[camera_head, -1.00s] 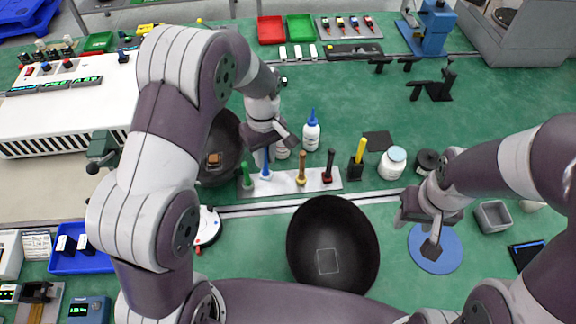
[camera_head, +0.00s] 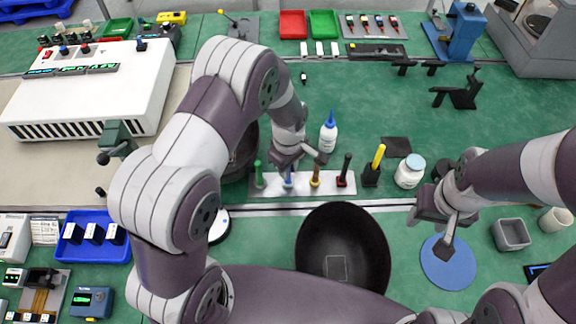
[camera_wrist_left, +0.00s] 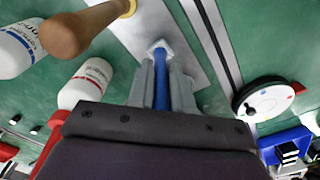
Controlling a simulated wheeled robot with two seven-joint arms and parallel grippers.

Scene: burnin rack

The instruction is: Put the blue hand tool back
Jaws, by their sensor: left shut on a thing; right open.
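The blue hand tool (camera_head: 288,183) stands upright at the metal tool rack (camera_head: 331,187), between the green tool (camera_head: 259,175) and the orange-brown tool (camera_head: 315,177). My left gripper (camera_head: 287,166) comes down over it from above and is shut on it, hiding most of its handle. In the left wrist view, the blue tool (camera_wrist_left: 160,80) lies between the two fingers, its lower end at a pale socket on the rack plate (camera_wrist_left: 175,20). How deep it sits cannot be told. My right gripper (camera_head: 449,238) is open and empty above a blue round mat (camera_head: 447,268).
A black-handled tool (camera_head: 344,170) also stands in the rack. A white bottle with a blue tip (camera_head: 328,133) is just behind. A large black bowl (camera_head: 343,225) is in front, and another dark bowl (camera_head: 243,150) is left, partly behind my arm.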

